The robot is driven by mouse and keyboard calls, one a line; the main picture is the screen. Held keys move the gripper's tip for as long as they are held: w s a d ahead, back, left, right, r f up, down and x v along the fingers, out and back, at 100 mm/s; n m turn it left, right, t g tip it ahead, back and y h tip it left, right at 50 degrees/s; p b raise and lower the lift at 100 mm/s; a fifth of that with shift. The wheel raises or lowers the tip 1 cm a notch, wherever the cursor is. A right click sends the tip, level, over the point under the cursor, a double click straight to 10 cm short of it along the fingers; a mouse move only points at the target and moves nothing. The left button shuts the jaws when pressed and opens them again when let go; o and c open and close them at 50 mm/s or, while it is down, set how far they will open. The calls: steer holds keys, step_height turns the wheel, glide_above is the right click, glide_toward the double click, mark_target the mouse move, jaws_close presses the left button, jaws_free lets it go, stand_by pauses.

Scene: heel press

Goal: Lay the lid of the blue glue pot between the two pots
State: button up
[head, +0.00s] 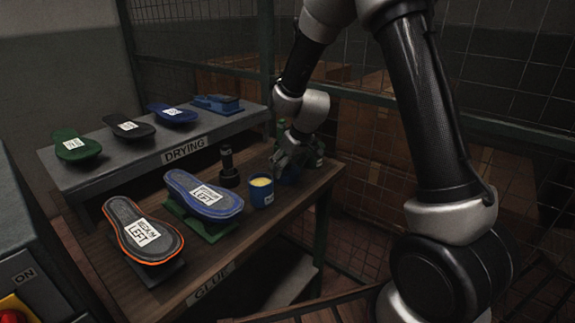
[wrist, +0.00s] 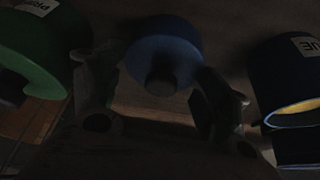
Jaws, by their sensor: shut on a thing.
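The blue glue pot (head: 262,192) stands open on the bench with pale yellow glue in it. In the wrist view the blue pot (wrist: 292,80) is at the right edge. The green pot (wrist: 35,45) is at the upper left there; in the head view it is largely hidden behind my gripper. My gripper (head: 294,152) is to the right of the blue pot. Its fingers (wrist: 158,95) are shut on the round blue lid (wrist: 165,42), dark knob toward the camera. The lid is between the two pots in the wrist view. I cannot tell whether it touches the bench.
A dark cylindrical tool (head: 229,168) stands left of the blue pot. A blue-grey sole (head: 203,196) and an orange-edged sole (head: 142,232) lie on stands at the left. The DRYING shelf (head: 105,177) carries more soles behind. A mesh fence (head: 490,130) is beyond the bench.

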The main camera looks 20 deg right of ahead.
steer(key=o, duration=0.8)
steer(key=shift+f, duration=0.1)
steer(key=v, duration=1.2)
steer(key=s+d+r+m, duration=0.1)
steer(key=s+d+r, duration=0.35)
steer(key=s, duration=0.25)
steer(key=s+d+r+m, duration=0.1)
steer(key=s+d+r, duration=0.2)
steer(key=s+r, duration=0.3)
steer(key=s+d+m, duration=0.1)
steer(key=s, duration=0.4)
steer(key=s+d+m+h, duration=0.1)
steer(key=s+d, duration=0.1)
steer(key=s, duration=0.4)
steer(key=s+d+m+h, duration=0.1)
steer(key=s+d, duration=0.1)
steer(key=s, duration=0.4)
steer(key=shift+d+r, duration=0.15)
steer(key=shift+d, duration=0.1)
